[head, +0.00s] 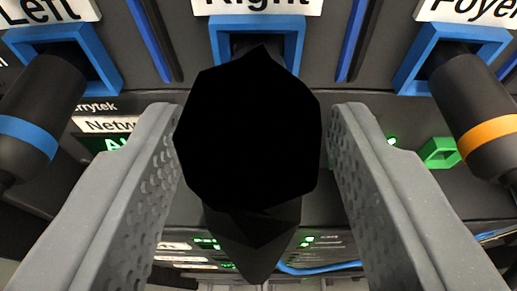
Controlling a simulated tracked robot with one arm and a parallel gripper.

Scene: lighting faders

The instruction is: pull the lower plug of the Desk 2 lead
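A large, featureless black shape (248,130) fills the middle of the head view, in front of the blue-framed socket (218,42) under the label "Right". It looks like the back end of a plug with its lead hanging down, but no coloured band or marking shows on it. Its seat in the socket is hidden. No "Desk 2" label is in view. My gripper (258,125) is open, with one grey finger on each side of the black shape. A narrow gap shows at the right finger; the black shape overlaps the left finger's edge, so contact there cannot be told.
A plug with a blue band (28,140) sits in the "Left" socket. A plug with an orange band (490,132) sits in the "Foyer" socket. Both are close outside my fingers. Below are a green connector (439,153), lit equipment and a blue cable (320,269).

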